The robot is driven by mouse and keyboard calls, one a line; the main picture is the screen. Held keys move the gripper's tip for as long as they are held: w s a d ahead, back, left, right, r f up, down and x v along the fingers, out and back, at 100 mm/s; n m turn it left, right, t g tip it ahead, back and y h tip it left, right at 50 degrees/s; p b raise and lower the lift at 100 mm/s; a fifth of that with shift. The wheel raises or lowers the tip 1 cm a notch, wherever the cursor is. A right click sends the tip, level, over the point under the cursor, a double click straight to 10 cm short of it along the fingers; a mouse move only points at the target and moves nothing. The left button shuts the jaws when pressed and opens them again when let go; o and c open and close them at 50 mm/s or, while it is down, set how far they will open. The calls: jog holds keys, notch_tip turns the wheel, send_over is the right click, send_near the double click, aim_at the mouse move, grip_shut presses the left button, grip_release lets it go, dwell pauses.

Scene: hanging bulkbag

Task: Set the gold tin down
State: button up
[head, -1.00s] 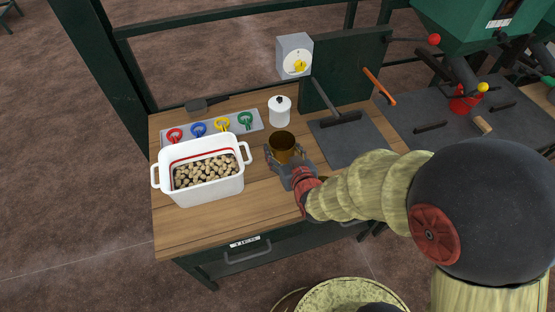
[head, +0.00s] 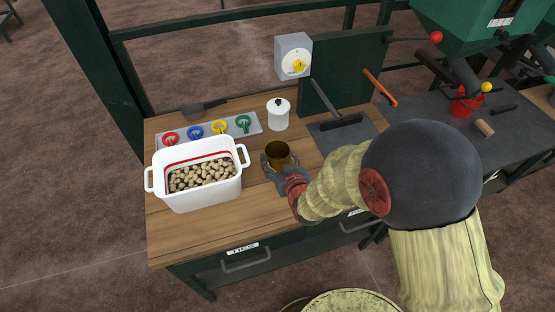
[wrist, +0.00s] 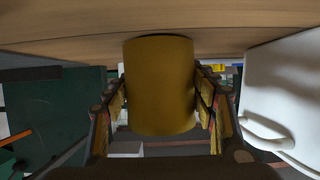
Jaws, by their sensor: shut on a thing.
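The gold tin (head: 278,153) is an open-topped cylinder, dark inside, upright over the wooden worktop (head: 200,235). My gripper (head: 278,166) is shut on it from the front. In the wrist view the tin (wrist: 160,85) fills the middle, with a finger of my gripper (wrist: 160,105) on each side. The worktop (wrist: 60,35) shows along the top of that view, close to one end of the tin. I cannot tell whether the tin touches the wood.
A white tub (head: 200,193) of beige pieces stands left of the tin. A lidded white jar (head: 278,114) stands behind it. A tray with several coloured scoops (head: 208,130) lies at the back left. A dark grey plate (head: 340,136) lies to the right. Bare wood lies in front.

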jog(key=shift+f, duration=0.1)
jog(key=o, duration=1.6)
jog(key=shift+c, duration=0.2)
jog(key=shift+o, duration=0.3)
jog(key=shift+s+r, duration=0.3)
jog(key=shift+r, duration=0.05)
jog(key=p+v, duration=0.3)
jog(key=v, duration=0.8)
jog(key=shift+s+d+f+p, duration=0.1)
jog(key=shift+s+d+p, duration=0.1)
jog(key=shift+p, duration=0.1)
